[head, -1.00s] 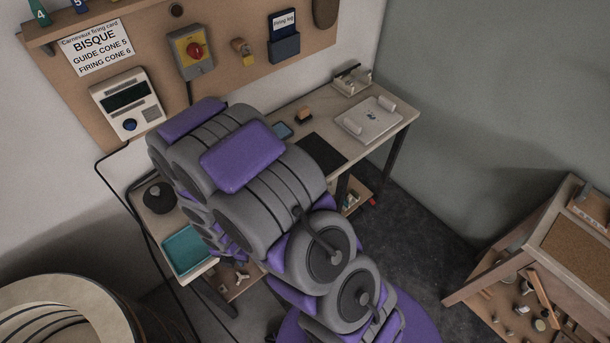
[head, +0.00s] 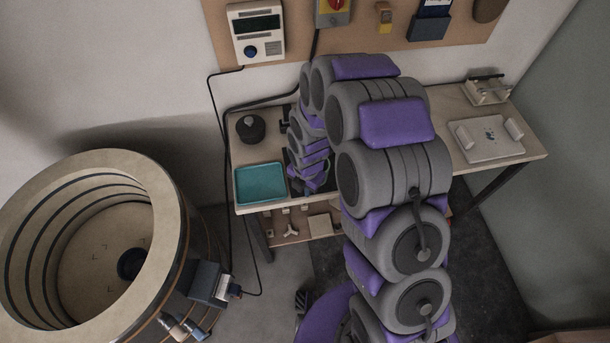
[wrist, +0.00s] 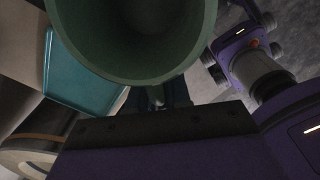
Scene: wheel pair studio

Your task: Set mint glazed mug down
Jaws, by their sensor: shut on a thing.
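The mint glazed mug (wrist: 140,50) fills the top middle of the wrist view, its green rim and open mouth facing the camera. My gripper (wrist: 157,98) is shut on the mug at its near side; the finger contact is mostly hidden in shadow. In the head view my arm reaches over the workbench (head: 515,155), and its folded links hide the gripper and the mug. I cannot tell from these frames whether the mug's base touches anything.
A teal tray (head: 260,183) lies on the bench's left end; it also shows in the wrist view (wrist: 75,75). A dark round object (head: 250,128) stands behind it. A white board (head: 487,138) lies at the right. An open round kiln (head: 165,215) stands at the left.

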